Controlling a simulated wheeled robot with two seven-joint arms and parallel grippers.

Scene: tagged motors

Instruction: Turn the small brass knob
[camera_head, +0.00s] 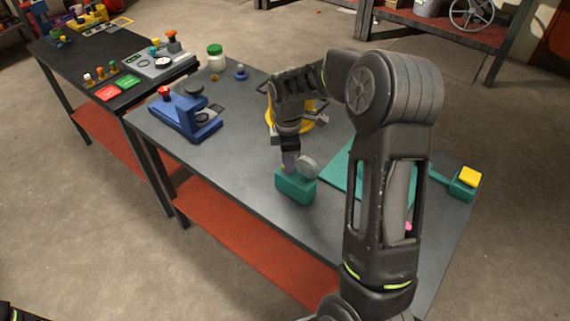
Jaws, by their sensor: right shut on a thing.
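A teal block (295,187) with a round grey dial (308,166) on top stands near the front edge of the dark grey table. My right gripper (289,161) points down onto the block's top, just left of the dial, and is shut on a small part there. The fingers hide that part, so I cannot see its colour or which way it is turned. A tiny brass-coloured piece (214,77) lies far back on the table, apart from the gripper.
A blue device (187,118) with a red knob stands left on the table (240,160). A green-lidded jar (216,58) is behind. A teal mat (343,174) and a yellow-topped teal box (464,187) are right.

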